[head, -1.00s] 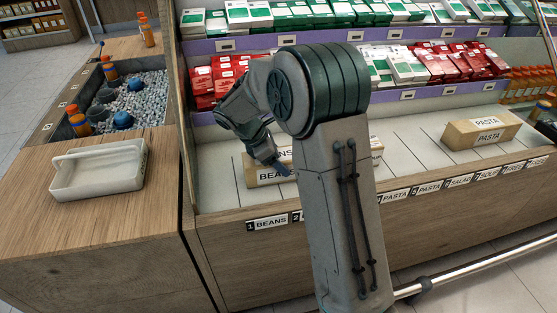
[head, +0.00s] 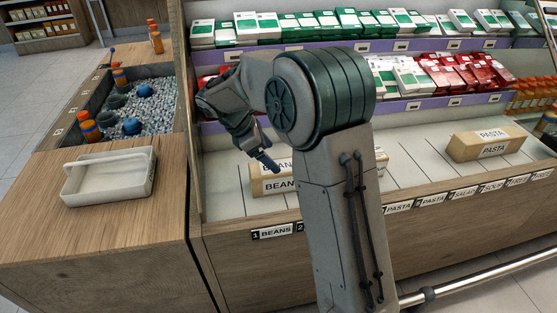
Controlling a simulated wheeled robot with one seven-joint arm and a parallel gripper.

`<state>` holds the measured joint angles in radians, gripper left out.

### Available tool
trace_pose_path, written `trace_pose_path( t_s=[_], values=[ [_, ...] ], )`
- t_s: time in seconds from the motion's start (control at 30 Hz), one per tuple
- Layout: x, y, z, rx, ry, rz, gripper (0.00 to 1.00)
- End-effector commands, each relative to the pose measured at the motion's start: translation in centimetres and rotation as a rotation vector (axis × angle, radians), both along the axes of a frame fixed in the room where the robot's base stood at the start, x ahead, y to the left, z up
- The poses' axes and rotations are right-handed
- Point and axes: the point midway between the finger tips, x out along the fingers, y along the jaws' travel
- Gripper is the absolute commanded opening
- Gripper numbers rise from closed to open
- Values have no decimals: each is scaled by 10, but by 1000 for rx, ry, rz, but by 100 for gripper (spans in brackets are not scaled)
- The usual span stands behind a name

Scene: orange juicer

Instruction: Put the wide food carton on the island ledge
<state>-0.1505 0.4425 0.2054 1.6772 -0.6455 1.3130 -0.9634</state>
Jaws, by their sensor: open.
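A tan carton labelled BEANS (head: 272,186) lies in the left part of the white lower shelf, partly hidden by my arm. A tan carton labelled PASTA (head: 487,143) lies further right on the same shelf. I cannot tell for certain which is the wide food carton. My gripper (head: 266,164) is open and points down at the top left of the BEANS carton; its fingers are small and I cannot tell whether they touch it. The wooden island ledge (head: 100,228) is at the left, with a bare front part.
A white handled tray (head: 108,187) sits on the wooden ledge. Behind it is a gravel-filled bin (head: 150,118) with orange-capped bottles and blue items. Shelves above hold red boxes (head: 470,72) and green-white boxes. A wooden side panel (head: 184,100) divides the ledge from the shelf.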

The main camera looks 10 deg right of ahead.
Motion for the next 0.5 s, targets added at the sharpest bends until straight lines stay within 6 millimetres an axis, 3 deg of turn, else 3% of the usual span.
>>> trace_pose_path(
  t_s=[0.1,0.33,0.5],
  values=[
    [0,11,18,1,-2,2,85],
    [-5,16,33,9,-13,-20,85],
    [-37,-1,43,74,-94,-177,85]
  ],
)
